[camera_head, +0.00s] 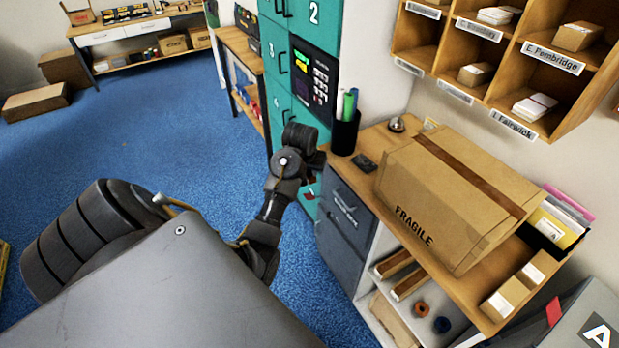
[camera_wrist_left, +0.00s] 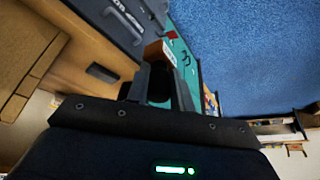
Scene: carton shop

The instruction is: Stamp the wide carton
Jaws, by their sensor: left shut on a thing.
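The wide carton (camera_head: 433,200), brown with a darker tape strip and the word FRAGILE, lies closed on the wooden desk. It also shows at the left edge of the left wrist view (camera_wrist_left: 22,72). My left gripper (camera_head: 314,167) is in front of the desk's left end, apart from the carton. In the left wrist view its fingers (camera_wrist_left: 160,85) are shut on a dark handle, with a brown block (camera_wrist_left: 154,48) beyond it, which looks like a stamp. The gripper mostly hides it in the head view. A small black pad (camera_head: 365,163) lies left of the carton. My right gripper is out of view.
A black pen cup (camera_head: 345,132) and a bell (camera_head: 397,124) stand at the desk's back left. Small boxes (camera_head: 518,287) and folders (camera_head: 562,218) are right of the carton. Teal lockers (camera_head: 300,60) rise behind my left gripper. Pigeonholes (camera_head: 510,50) hang above the desk.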

